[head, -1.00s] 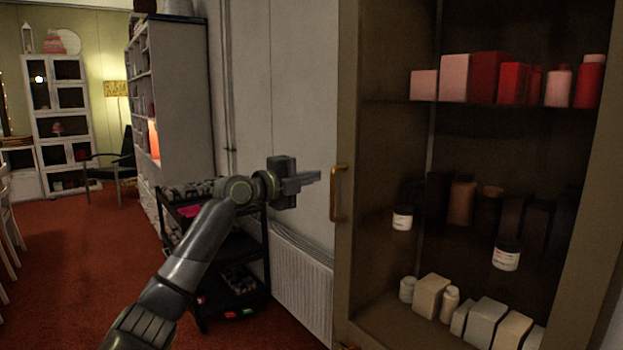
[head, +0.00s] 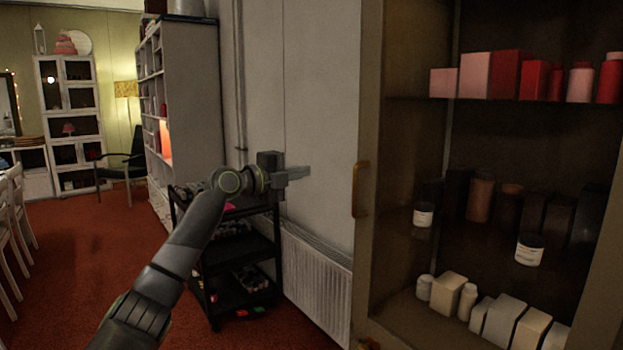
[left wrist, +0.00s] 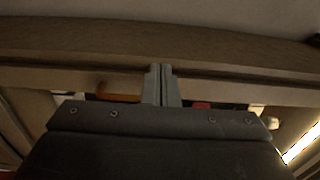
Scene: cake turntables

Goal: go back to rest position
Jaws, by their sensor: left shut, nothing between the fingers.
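My left gripper (head: 298,173) is held out in mid-air in the head view, left of the cabinet's brass handle (head: 360,189) and apart from it. Its fingers are shut and empty. In the left wrist view the two fingers of my left gripper (left wrist: 161,84) stand side by side, closed together. The handle shows beyond them, left of the fingers, in the left wrist view (left wrist: 118,97). The left arm reaches up from the bottom left of the head view. My right gripper is in neither view.
A tall cabinet (head: 385,130) with boxes and jars on its shelves stands at the right. A black trolley (head: 240,250) and a white radiator (head: 318,285) stand behind my left arm. A white bookcase (head: 190,110) is farther back. Red carpet (head: 90,260) lies open at the left.

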